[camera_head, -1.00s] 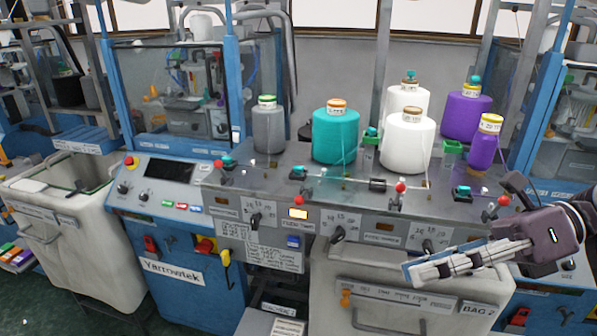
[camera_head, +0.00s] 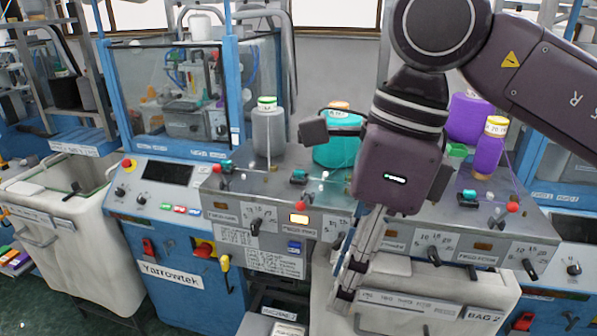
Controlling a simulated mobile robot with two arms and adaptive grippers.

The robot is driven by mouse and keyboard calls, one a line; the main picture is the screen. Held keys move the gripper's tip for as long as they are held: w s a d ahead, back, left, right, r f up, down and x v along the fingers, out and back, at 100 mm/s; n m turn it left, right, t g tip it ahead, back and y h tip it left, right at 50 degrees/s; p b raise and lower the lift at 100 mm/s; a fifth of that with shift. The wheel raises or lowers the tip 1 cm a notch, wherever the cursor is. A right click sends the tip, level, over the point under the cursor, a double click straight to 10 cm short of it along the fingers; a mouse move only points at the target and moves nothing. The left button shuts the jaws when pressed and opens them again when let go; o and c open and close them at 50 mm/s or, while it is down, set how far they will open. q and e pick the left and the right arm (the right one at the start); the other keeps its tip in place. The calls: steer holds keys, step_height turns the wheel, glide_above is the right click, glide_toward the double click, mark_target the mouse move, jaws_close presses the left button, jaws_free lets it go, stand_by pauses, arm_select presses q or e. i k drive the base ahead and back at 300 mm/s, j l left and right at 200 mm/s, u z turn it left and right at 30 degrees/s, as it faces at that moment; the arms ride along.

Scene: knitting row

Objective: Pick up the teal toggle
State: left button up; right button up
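Several small teal pieces sit along the front of the grey machine top (camera_head: 245,180). One teal piece (camera_head: 225,166) is at the left, one (camera_head: 298,177) near the middle and one (camera_head: 468,196) at the right. I cannot tell which of them is the toggle. My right gripper (camera_head: 345,295) reaches in from the upper right, with its fingers pointing down in front of the machine panel. Its fingers are seen nearly edge-on, so their opening cannot be judged. No teal piece shows between them. My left gripper is not in view.
A teal yarn cone (camera_head: 338,150) is partly hidden behind my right wrist. A grey cone (camera_head: 268,132) and purple cones (camera_head: 490,150) stand on the top. Red-balled levers (camera_head: 305,198) line the front edge. A white bin (camera_head: 400,300) stands below the panel.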

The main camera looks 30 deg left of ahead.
mark_target(298, 173)
steer(key=i+j, duration=1.1)
steer(key=j, duration=0.25)
